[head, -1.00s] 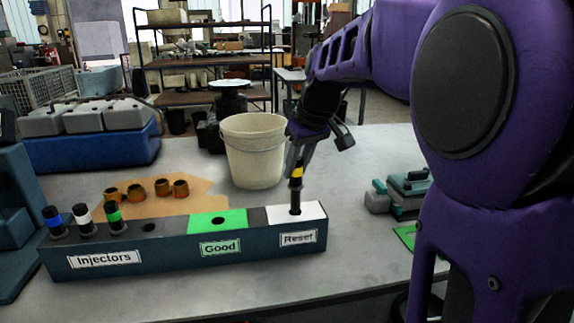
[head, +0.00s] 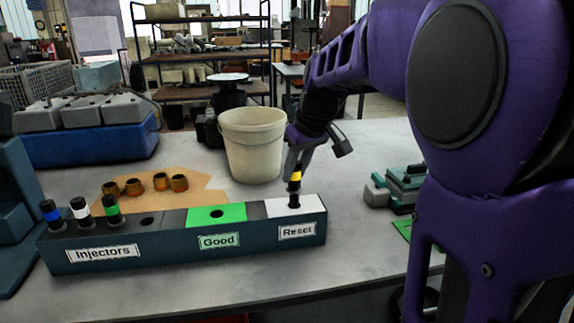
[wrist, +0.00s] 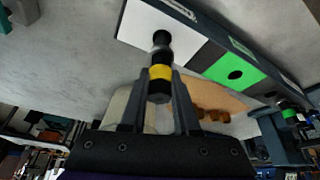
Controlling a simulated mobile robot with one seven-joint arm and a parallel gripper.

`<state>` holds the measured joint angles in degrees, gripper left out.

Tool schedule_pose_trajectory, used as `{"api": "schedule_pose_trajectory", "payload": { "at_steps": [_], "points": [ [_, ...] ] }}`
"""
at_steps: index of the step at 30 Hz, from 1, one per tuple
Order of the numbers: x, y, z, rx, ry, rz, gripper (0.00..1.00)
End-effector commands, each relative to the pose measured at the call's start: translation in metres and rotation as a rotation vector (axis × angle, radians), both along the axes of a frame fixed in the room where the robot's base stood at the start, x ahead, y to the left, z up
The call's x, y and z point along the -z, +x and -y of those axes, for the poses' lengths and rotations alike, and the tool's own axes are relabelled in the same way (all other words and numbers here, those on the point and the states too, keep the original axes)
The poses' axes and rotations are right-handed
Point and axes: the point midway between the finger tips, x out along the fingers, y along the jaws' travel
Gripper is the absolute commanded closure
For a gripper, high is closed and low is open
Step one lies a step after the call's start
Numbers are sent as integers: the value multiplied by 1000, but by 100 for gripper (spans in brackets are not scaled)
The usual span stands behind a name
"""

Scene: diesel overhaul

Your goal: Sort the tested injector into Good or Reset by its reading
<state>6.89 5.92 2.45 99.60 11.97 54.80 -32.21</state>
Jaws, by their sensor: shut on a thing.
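My gripper (head: 297,163) is shut on a black injector with a yellow band (head: 295,176), held upright at the white Reset section (head: 309,204) of the rack. In the wrist view the yellow-banded injector (wrist: 160,72) stands between the fingers, its lower end at the hole in the white section (wrist: 137,27). How deep it sits is hard to tell. The green Good section (head: 230,216) has an empty hole. At the Injectors end (head: 60,255) stand injectors with a blue band (head: 49,214), a white band (head: 79,212) and a green band (head: 111,208), beside one empty hole.
A cream bucket (head: 253,150) stands behind the rack. A blue crate with grey blocks (head: 90,145) is at the back left. A green-grey device (head: 405,185) is on the right. The bench front is clear.

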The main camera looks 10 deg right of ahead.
Motion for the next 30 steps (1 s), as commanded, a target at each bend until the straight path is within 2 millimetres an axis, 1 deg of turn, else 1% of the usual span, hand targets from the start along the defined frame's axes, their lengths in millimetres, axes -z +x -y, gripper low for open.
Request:
{"api": "schedule_pose_trajectory", "payload": {
  "at_steps": [7,25,30],
  "points": [
    [7,0,0,-1,-1,1,100],
    [8,0,0,0,0,2,100],
    [11,0,0,0,0,1,100]
  ]
}}
